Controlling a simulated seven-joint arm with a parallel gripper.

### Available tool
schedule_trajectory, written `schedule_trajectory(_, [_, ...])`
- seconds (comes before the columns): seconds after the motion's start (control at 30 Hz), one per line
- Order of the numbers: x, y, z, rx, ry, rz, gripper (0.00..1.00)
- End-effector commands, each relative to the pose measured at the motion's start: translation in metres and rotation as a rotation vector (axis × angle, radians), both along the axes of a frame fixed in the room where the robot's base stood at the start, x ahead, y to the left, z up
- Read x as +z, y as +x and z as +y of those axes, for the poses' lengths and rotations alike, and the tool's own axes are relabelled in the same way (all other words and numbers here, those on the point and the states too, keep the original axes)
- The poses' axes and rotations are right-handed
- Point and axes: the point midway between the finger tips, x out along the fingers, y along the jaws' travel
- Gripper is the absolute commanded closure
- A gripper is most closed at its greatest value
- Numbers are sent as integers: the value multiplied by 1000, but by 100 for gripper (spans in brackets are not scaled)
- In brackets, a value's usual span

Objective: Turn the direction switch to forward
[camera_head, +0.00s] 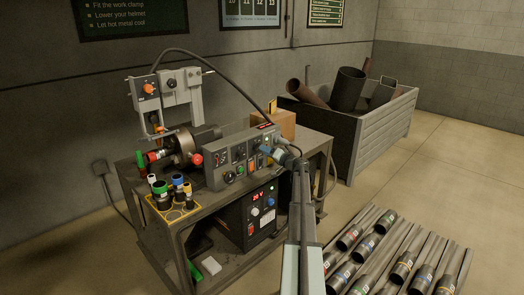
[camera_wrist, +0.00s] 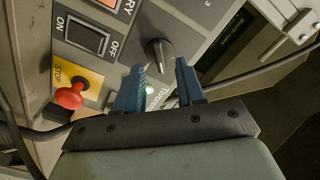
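The grey control box (camera_head: 240,155) stands on the workbench, its sloped face carrying several switches and buttons. In the wrist view a dark rotary knob (camera_wrist: 158,54) with a pale pointer mark sits just beyond my fingertips. A printed "3" is near it. I cannot read a direction label, so I cannot tell whether this knob is the direction switch. My gripper (camera_wrist: 160,66) has its two blue fingers apart, with nothing held between them. In the head view my gripper (camera_head: 276,154) is at the right end of the box and hides part of its face.
A red stop button (camera_wrist: 69,97) on a yellow plate and an ON/OFF rocker (camera_wrist: 87,37) lie left of the knob. A dark cable (camera_head: 225,75) arches over the box. A welding power unit (camera_head: 255,215) stands on the shelf below. Pipes (camera_head: 400,255) lie on the floor.

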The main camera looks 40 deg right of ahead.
Motion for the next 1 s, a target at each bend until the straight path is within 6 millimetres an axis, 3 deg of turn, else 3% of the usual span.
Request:
schedule_trajectory(0.23, [0, 28, -1, 0, 0, 0, 61])
schedule_trajectory(0.67, [0, 34, 0, 0, 0, 0, 61])
schedule_trajectory(1.0, [0, 34, 0, 0, 0, 0, 93])
